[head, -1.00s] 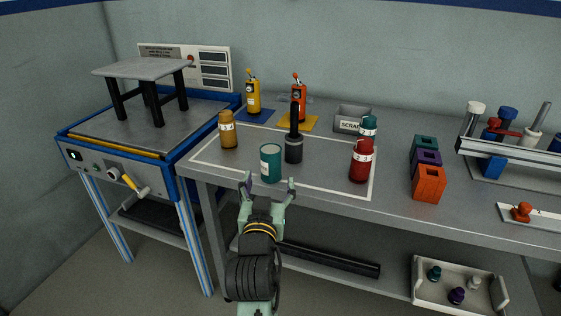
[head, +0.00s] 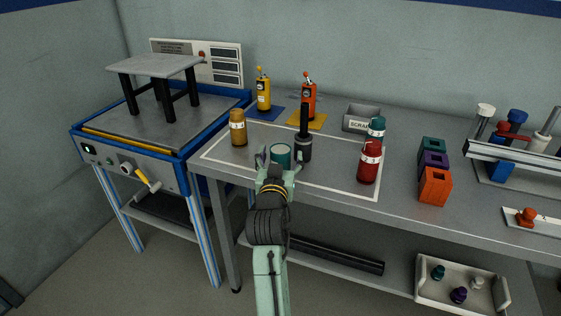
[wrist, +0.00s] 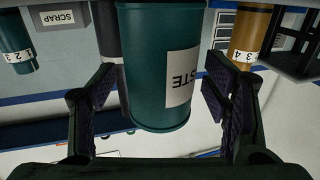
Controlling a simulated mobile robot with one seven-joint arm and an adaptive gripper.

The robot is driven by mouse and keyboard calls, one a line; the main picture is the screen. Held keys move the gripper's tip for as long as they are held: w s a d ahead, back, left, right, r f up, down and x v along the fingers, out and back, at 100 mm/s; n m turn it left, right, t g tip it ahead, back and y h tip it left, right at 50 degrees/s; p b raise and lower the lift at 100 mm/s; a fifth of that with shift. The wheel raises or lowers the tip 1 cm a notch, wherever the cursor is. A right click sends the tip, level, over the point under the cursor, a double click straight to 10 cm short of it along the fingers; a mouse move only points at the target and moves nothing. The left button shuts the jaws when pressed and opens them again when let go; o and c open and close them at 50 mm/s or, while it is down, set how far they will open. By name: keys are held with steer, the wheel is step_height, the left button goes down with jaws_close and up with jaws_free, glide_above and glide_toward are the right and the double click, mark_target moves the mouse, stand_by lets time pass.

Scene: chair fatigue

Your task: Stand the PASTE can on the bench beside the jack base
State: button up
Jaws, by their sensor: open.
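The PASTE can (head: 281,153) is a teal cylinder with a white label and stands on the bench. In the wrist view the can (wrist: 150,75) fills the middle, and its label shows the letters STE. My gripper (head: 279,166) is open around it, with one finger on each side. In the wrist view a small gap seems to show between the can and each finger (wrist: 160,100). A dark cylinder with an upright black rod (head: 303,148), seemingly the jack base, stands close at the can's right. The can's lower part is hidden by my gripper in the head view.
An amber can (head: 238,128) stands at left, a red can (head: 369,163) and a teal can (head: 376,130) at right, around the white outline. Yellow (head: 263,90) and orange (head: 308,98) bottles stand behind. Bare bench (head: 330,172) lies front right.

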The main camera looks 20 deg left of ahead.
mark_target(279, 149)
steer(key=shift+c, duration=0.2)
steer(key=c, duration=1.6)
steer(key=shift+o, duration=0.2)
steer(key=shift+r, duration=0.1)
steer(key=shift+r, duration=0.45)
steer(key=shift+s+r+b, duration=0.2)
steer(key=shift+r+b, duration=0.05)
steer(key=shift+r, duration=0.4)
steer(key=shift+s+r+b, duration=0.15)
steer(key=shift+r+b, duration=0.1)
steer(key=shift+r, duration=0.35)
steer(key=s+r+p, duration=0.1)
steer(key=s+p, duration=0.8)
steer(key=s, duration=0.6)
steer(key=shift+s+a+r, duration=0.2)
steer(key=shift+a+r, duration=0.05)
